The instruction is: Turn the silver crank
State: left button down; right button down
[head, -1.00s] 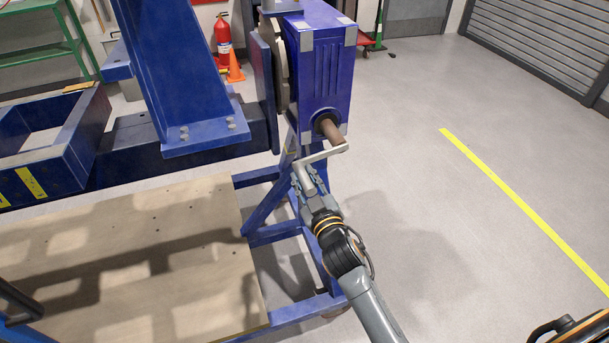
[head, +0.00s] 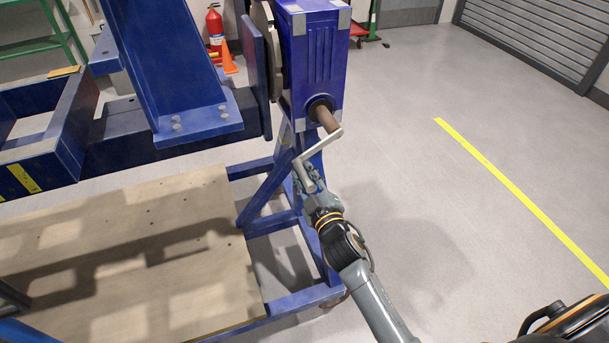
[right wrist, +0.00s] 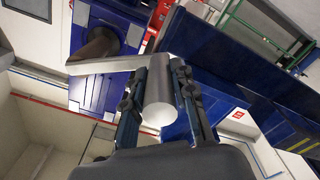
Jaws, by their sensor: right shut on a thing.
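The silver crank (head: 316,148) sits on the brown shaft (head: 325,118) of the blue gearbox (head: 313,62). Its arm slants down and left from the shaft to a silver handle. My right gripper (head: 306,180) is at the handle, below and left of the shaft. In the right wrist view the fingers of my right gripper (right wrist: 160,98) are closed on both sides of the silver handle (right wrist: 158,105), and the crank arm (right wrist: 105,66) runs left to the shaft (right wrist: 98,46). My left gripper does not show.
The blue frame (head: 262,205) of the jig stands beside and under the gearbox. A wooden platform (head: 130,235) fills the lower left. Open grey floor (head: 440,220) with a yellow line (head: 520,200) lies to the right. A fire extinguisher (head: 214,25) and orange cone (head: 226,58) stand behind.

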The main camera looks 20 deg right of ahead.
jog(key=shift+f, duration=0.3)
jog(key=c, duration=1.1)
grip_release()
jog(key=shift+r, duration=0.1)
jog(key=s, duration=1.2)
jog(key=shift+d, duration=0.25)
